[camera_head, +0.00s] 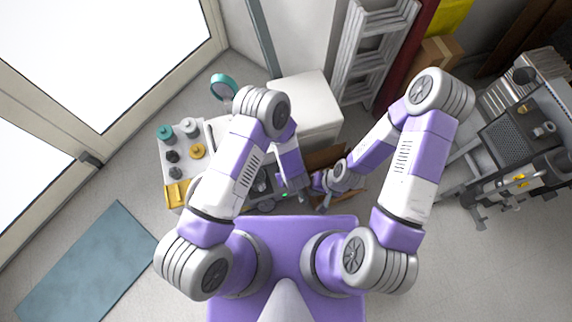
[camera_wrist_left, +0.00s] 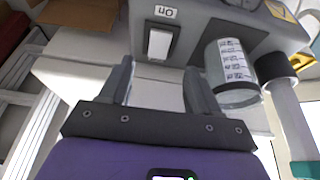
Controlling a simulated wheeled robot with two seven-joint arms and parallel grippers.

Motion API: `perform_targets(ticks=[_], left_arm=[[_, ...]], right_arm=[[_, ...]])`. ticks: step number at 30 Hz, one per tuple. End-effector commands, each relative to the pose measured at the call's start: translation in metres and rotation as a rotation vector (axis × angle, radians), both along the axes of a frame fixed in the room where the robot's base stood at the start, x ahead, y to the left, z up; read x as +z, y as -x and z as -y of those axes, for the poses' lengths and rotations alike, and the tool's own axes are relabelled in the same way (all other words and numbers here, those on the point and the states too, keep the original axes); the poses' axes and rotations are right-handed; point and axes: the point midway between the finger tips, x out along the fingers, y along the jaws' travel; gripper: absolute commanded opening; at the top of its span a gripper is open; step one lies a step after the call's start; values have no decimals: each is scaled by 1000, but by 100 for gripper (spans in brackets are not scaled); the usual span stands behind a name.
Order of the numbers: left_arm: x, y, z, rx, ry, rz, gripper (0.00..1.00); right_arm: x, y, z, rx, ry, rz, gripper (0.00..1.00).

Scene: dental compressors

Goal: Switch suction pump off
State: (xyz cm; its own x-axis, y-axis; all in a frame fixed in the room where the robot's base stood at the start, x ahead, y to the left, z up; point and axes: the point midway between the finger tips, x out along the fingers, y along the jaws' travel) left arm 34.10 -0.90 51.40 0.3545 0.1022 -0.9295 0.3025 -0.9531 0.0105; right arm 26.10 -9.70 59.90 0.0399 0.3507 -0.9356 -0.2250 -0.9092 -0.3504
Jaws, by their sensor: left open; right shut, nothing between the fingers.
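The suction pump is a grey unit (camera_wrist_left: 210,15) at the top of the left wrist view. It carries a pale rocker switch (camera_wrist_left: 160,43) in a dark frame, with an upside-down "on" label (camera_wrist_left: 165,12) beside it. My left gripper (camera_wrist_left: 158,70) is open and empty, its two fingers pointing at the switch from either side, seemingly just short of it. I cannot tell if they touch the unit. In the head view the pump (camera_head: 262,186) is partly hidden by my left arm. My right gripper (camera_head: 318,184) is shut and empty, right of the pump.
A clear graduated cylinder (camera_wrist_left: 232,72) stands close to the right finger. The white cart (camera_head: 172,150) holds several bottles and a yellow box (camera_head: 176,194). A white cabinet (camera_head: 305,105) and a ladder (camera_head: 375,50) stand behind.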

Motion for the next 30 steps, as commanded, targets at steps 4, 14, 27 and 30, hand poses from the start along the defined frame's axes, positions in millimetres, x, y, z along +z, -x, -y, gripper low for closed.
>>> perform_targets(ticks=[4,14,27,30], left_arm=[[-16,-4,1,9,-18,13,62],[-62,-23,-5,8,-16,12,62],[-72,-28,-7,7,-15,11,62],[-72,-28,-7,7,-15,11,48]], right_arm=[[-8,0,0,0,0,1,0],[-28,-1,0,1,0,1,0],[-32,0,0,0,0,1,0],[-32,0,0,0,0,1,0]])
